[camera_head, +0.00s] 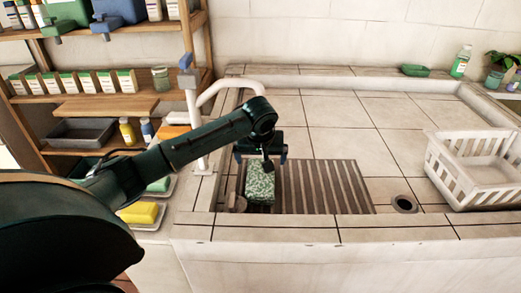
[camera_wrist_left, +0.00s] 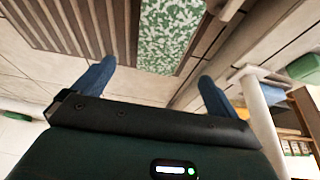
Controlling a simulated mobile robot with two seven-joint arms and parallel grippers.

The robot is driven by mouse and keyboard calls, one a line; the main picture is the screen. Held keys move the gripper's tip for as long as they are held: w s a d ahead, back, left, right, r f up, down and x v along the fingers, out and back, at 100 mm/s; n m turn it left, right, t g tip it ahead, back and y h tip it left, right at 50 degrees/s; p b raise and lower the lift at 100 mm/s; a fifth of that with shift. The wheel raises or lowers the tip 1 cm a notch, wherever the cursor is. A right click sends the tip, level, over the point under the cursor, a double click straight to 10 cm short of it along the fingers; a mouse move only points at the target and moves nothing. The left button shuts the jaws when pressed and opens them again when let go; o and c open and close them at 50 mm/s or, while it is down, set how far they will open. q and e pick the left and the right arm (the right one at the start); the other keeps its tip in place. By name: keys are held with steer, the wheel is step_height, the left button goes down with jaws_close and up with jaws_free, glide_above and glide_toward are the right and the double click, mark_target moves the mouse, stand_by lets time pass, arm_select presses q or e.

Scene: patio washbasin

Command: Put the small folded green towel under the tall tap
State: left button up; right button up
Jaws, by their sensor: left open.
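The small folded green towel (camera_head: 260,186), mottled green and white, lies flat on the left end of a brown slatted mat (camera_head: 330,187) in the basin. It also shows in the left wrist view (camera_wrist_left: 168,35). The tall tap (camera_head: 199,128) is a white post with a curved spout at the basin's left edge, left of the towel; my arm partly covers it. A white post also shows in the left wrist view (camera_wrist_left: 262,112). My left gripper (camera_head: 262,157) is open and empty near the towel's far end. I cannot tell its exact height above it. My right gripper is out of view.
A white basket (camera_head: 470,168) stands at the right, near a round drain (camera_head: 404,203). A green soap dish (camera_head: 415,70) and a green bottle (camera_head: 461,62) are on the back ledge. Wooden shelves with boxes stand left. The tiled middle is clear.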

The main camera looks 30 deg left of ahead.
arm_select(q)
steer(key=shift+v, duration=1.75)
